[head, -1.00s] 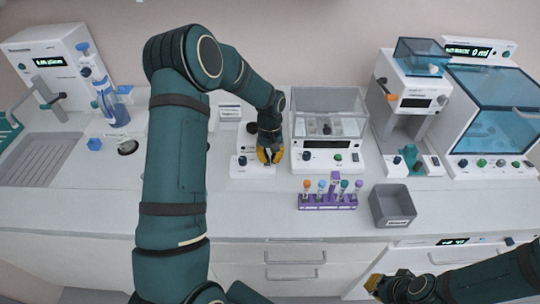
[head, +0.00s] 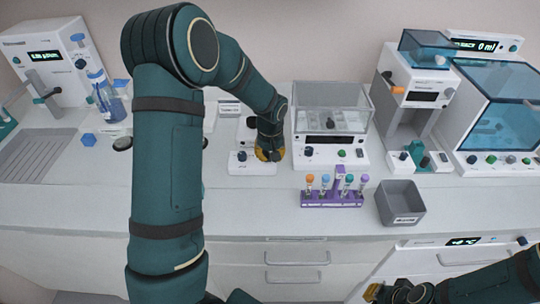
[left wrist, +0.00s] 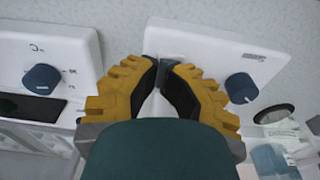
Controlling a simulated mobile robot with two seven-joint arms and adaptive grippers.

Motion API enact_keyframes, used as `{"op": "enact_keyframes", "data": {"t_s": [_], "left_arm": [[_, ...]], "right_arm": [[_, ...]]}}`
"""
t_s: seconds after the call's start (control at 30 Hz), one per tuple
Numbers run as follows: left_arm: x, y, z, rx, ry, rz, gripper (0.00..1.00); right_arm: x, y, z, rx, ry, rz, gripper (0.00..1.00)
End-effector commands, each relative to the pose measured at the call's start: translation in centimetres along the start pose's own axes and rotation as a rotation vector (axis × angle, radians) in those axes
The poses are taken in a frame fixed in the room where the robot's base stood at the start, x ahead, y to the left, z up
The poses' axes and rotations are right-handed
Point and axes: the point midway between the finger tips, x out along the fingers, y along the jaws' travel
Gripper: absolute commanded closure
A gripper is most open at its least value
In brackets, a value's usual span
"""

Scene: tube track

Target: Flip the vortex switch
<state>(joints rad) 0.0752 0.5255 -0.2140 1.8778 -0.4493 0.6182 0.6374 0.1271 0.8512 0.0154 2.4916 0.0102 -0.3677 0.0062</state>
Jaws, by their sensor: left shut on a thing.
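The vortex mixer (head: 252,168) is a low white unit on the bench with a dark knob (head: 242,156) on its left front; in the left wrist view its white panel (left wrist: 205,50) shows a blue knob (left wrist: 242,88). My left gripper (head: 270,153) is at the right part of this front. In the left wrist view its yellow fingers (left wrist: 163,68) are closed around a small dark piece at the panel, which looks like the switch. The fingers hide most of it, so its position cannot be told. My right gripper (head: 392,292) is at the bottom right, away from the mixer.
A white unit with a clear lid (head: 330,110) stands close right of the mixer. A purple rack (head: 332,199) with several tubes and a grey bin (head: 400,203) are in front. A blue bottle (head: 108,103) stands at left.

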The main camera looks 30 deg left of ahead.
Motion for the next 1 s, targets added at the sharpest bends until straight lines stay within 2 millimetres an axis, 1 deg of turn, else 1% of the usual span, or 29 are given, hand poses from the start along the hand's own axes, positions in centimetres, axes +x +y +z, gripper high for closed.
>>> {"op": "enact_keyframes", "data": {"t_s": [0.03, 0.1, 0.53, 0.87, 1.0], "left_arm": [[0.3, 0.1, 0.3, 0.002, -0.009, -0.001, 1.00], [0.3, 0.1, 0.4, 0.003, -0.009, -0.001, 1.00], [-0.1, 0.0, 1.9, 0.002, -0.010, -0.002, 1.00], [-0.2, 0.0, 1.7, 0.001, -0.006, -0.002, 1.00], [-1.3, -0.1, 1.4, 0.001, -0.004, -0.001, 1.00]], "right_arm": [[0.0, 0.0, 0.0, 0.000, 0.000, 0.000, 1.00], [0.1, 0.0, 0.0, 0.000, 0.000, 0.000, 1.00], [0.3, 0.1, 0.0, 0.000, 0.001, 0.000, 1.00], [0.3, 0.1, 0.1, 0.000, -0.001, 0.000, 1.00], [-0.4, -0.2, -0.1, 0.001, 0.002, 0.000, 1.00]]}}
